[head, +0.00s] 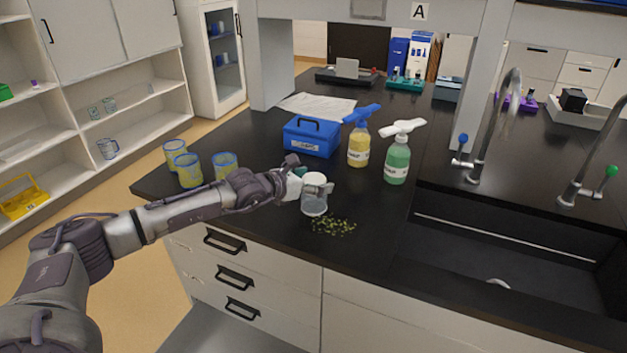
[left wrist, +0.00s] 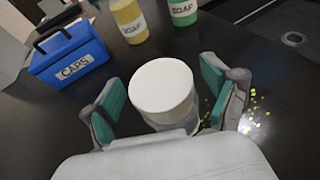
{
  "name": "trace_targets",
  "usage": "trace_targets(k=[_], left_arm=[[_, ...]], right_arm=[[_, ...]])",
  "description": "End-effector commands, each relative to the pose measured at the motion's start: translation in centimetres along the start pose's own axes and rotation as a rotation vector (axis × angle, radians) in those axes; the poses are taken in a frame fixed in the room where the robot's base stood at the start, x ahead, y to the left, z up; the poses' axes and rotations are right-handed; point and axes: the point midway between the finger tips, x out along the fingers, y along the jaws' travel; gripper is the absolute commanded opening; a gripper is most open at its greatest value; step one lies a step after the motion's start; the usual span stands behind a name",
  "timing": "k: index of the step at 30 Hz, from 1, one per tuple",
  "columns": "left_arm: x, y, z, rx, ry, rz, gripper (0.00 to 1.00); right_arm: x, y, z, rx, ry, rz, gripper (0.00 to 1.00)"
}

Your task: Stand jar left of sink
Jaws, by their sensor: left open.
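A clear jar with a white lid (head: 315,203) stands upright on the black counter (head: 280,240), left of the sink (head: 500,262). In the left wrist view its round white lid (left wrist: 161,86) faces the camera. My left gripper (head: 318,188) reaches the jar from the left. In the wrist view its teal-padded fingers (left wrist: 164,92) are open, one on each side of the jar, with visible gaps beside the lid. The jar's lower part is partly hidden there by my gripper body. My right gripper is not in view.
Yellow-green bits (head: 334,227) lie scattered just in front of the jar. A blue box (head: 311,139), a yellow bottle (head: 358,150) and a green bottle (head: 397,163) stand behind. Three yellow-blue cups (head: 188,172) stand at left. A tap (head: 483,140) rises behind the sink.

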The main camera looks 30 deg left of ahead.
Motion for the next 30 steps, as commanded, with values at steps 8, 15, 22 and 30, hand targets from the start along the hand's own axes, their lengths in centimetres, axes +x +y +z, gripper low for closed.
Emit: trace_targets(k=[8,15,22,30], left_arm=[[-1.9,0.1,-0.1,-0.002,0.002,0.001,0.86],[-7.2,0.1,-0.3,0.003,0.004,0.002,0.86],[-11.0,0.1,-0.1,0.003,0.002,0.003,0.86],[-12.1,0.0,0.2,0.001,0.0,-0.001,0.86]], right_arm=[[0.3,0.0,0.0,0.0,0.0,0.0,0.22],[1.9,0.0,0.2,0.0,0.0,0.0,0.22],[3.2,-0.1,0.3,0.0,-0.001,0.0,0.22],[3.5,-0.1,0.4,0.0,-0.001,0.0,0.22]])
